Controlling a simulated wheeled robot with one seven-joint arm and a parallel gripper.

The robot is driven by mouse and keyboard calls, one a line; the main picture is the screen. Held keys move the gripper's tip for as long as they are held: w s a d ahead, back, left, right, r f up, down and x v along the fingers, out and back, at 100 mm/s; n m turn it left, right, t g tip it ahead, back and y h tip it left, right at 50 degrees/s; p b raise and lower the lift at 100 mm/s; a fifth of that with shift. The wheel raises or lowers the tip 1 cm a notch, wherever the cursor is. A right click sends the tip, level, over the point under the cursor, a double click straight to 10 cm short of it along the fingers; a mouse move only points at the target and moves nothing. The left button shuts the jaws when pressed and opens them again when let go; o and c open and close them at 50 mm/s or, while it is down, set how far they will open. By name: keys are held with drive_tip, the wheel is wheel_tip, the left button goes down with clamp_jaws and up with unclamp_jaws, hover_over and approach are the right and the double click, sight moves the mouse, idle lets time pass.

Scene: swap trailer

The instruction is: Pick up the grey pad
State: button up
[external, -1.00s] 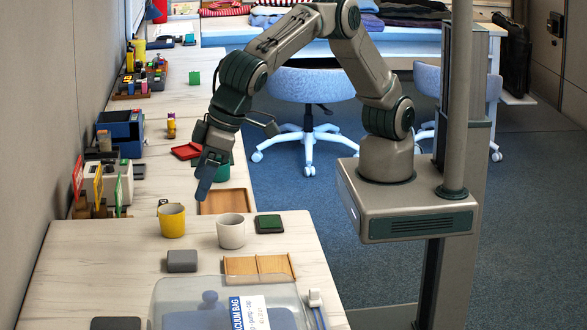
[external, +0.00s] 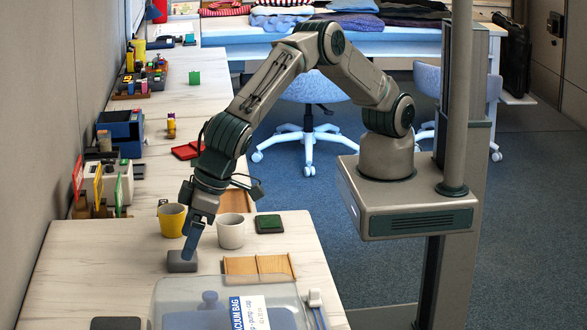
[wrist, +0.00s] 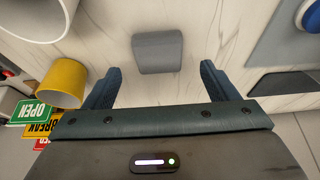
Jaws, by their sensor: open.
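The grey pad (external: 181,262) is a small rounded block lying flat on the white marbled table. In the wrist view the grey pad (wrist: 158,52) lies ahead of the fingertips, roughly centred between them. My gripper (external: 189,256) hangs above the pad in the external view, its fingers pointing down and partly overlapping it in the picture. In the wrist view my gripper (wrist: 158,78) has its two blue fingers wide apart with nothing between them. It does not appear to touch the pad.
A yellow cup (external: 172,220) and a white cup (external: 231,231) stand close behind the pad. A wooden tray (external: 240,266) lies to its right, a clear vacuum-bag box (external: 190,292) in front. Open table lies to the left.

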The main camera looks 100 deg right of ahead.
sight(182, 261)
drive_tip(key=x, duration=0.3)
drive_tip(key=shift+w+f+p, duration=0.15)
drive_tip(key=shift+f+p, duration=0.15)
drive_tip(key=shift+f, duration=0.05)
drive_tip(key=shift+d, duration=0.1)
drive_tip(key=c, duration=1.1)
drive_tip(key=shift+o, duration=0.2)
drive_tip(key=shift+r, duration=0.15)
